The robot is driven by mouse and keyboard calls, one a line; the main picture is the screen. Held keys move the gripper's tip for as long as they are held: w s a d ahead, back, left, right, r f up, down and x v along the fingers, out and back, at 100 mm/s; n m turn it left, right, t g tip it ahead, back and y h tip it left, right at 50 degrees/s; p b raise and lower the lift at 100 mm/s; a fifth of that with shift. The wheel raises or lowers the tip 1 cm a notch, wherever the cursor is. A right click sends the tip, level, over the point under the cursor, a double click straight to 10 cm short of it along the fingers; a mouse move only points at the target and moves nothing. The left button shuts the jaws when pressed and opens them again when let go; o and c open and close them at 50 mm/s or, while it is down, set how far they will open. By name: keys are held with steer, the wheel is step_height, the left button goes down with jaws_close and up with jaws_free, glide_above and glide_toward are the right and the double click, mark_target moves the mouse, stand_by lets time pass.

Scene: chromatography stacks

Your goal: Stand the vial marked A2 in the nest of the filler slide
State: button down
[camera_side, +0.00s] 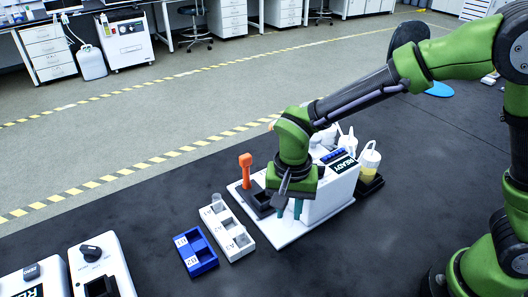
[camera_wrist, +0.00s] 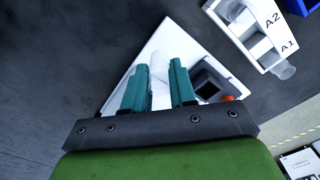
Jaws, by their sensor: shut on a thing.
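My gripper (camera_side: 289,209) is low in front of the white filler, over its white base plate. Its teal fingers (camera_wrist: 158,86) are shut on a pale, clear vial (camera_wrist: 159,66), whose mark I cannot read. The filler slide (camera_side: 255,197) is dark with an upright orange handle (camera_side: 246,165). Its square dark nest (camera_wrist: 208,89) looks empty in the wrist view, just right of the fingers. The white rack (camera_side: 222,224) has vials at A1 (camera_wrist: 284,70) and in its far slot from A1 (camera_side: 241,240). Its middle A2 slot looks empty.
The filler (camera_side: 328,190) shows READY, with bottles (camera_side: 369,160) at its right. A blue rack (camera_side: 196,252) lies left of the white rack. Two white devices (camera_side: 98,265) stand at lower left. The dark table in front is clear.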

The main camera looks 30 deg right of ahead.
steer(key=w, duration=0.2)
steer(key=w+r, duration=0.1)
steer(key=w, duration=0.2)
steer(key=w+r, duration=0.1)
steer(key=w, duration=0.2)
steer(key=shift+d, duration=0.35)
steer(key=shift+w+a+f+n, duration=0.2)
steer(key=shift+w+f+n, duration=0.1)
steer(key=shift+w+f, duration=0.7)
steer(key=shift+w+f, duration=0.1)
steer(key=shift+f, duration=1.25)
steer(key=c, duration=0.8)
jaws_free()
steer(key=shift+c, duration=0.2)
steer(key=shift+r, duration=0.1)
